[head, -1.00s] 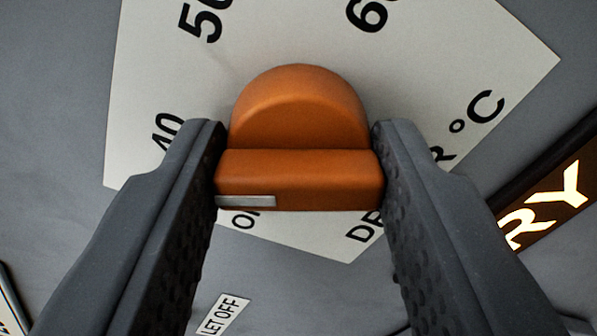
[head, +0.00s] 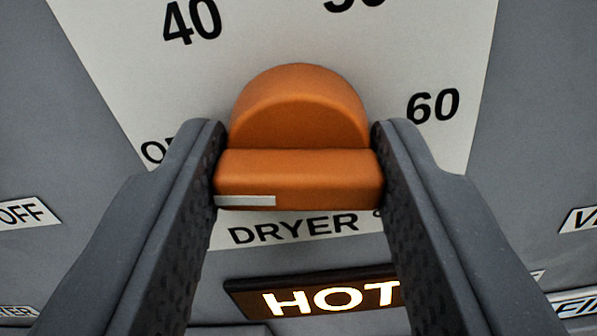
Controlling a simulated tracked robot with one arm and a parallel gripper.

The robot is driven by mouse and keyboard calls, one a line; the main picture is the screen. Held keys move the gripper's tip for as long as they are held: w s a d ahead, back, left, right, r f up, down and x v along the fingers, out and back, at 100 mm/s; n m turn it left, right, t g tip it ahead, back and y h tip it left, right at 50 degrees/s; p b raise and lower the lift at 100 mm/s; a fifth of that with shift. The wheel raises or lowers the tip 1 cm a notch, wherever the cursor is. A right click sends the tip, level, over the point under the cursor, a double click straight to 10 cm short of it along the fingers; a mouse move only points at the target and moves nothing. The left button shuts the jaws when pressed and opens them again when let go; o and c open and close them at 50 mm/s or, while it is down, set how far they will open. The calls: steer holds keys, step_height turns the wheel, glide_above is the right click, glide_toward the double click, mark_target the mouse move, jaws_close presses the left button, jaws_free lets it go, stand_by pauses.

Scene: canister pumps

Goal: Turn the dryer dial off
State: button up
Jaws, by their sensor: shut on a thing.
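The dryer dial's orange knob (head: 299,175) is in the middle of the head view, with a domed back and a raised bar across its front. A pale grey mark (head: 246,201) lies at the bar's left end, on the side of the plate's OFF lettering. My gripper (head: 299,165) is shut on the knob, one finger against each end of the bar. The light dial plate (head: 270,45) shows 40, 60 and DRYER. Its OFF lettering is partly hidden behind my left finger, so exact alignment of the mark cannot be told.
A lit HOT sign (head: 315,298) is below the dial, partly covered by my right finger. A white OFF label (head: 27,213) is at the left. Other cropped labels (head: 580,219) are at the right. Grey panel surrounds the plate.

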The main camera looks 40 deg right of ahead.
steer(key=shift+s+f+n+p, duration=0.15)
steer(key=shift+n+p, duration=0.1)
steer(key=shift+n, duration=0.3)
steer(key=shift+w+f+n+p, duration=0.1)
steer(key=shift+f+n+p, duration=0.1)
steer(key=shift+n, duration=0.35)
steer(key=shift+s+d, duration=0.1)
steer(key=o, duration=1)
steer(key=shift+c, duration=0.2)
steer(key=shift+r, duration=0.1)
steer(key=v, duration=1.3)
steer(key=shift+a+b, duration=0.3)
steer(key=shift+a, duration=0.05)
